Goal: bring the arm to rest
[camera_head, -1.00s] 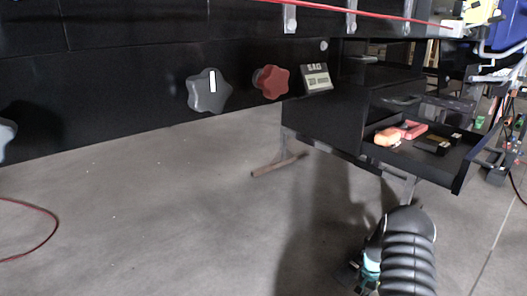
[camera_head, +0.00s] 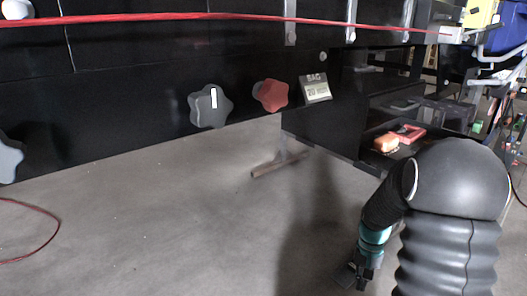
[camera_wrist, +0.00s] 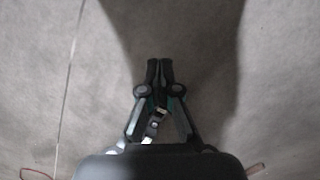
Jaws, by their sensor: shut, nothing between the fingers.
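My gripper (camera_wrist: 159,64) points down over bare grey floor in the wrist view. Its two fingers are together with nothing between them. In the head view my gripper (camera_head: 352,278) is small and dark, low in the picture and right of centre. My arm, with its ribbed dark sleeve and teal band, fills the lower right of the head view. It covers part of the open drawer behind it.
The black conveyor frame carries a grey knob (camera_head: 209,106), a red knob (camera_head: 270,96) and a small sign (camera_head: 315,89). The open drawer holds an orange item (camera_head: 386,143) and a red one (camera_head: 409,134). A red cable (camera_head: 40,212) lies on the open floor (camera_head: 150,200) at left.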

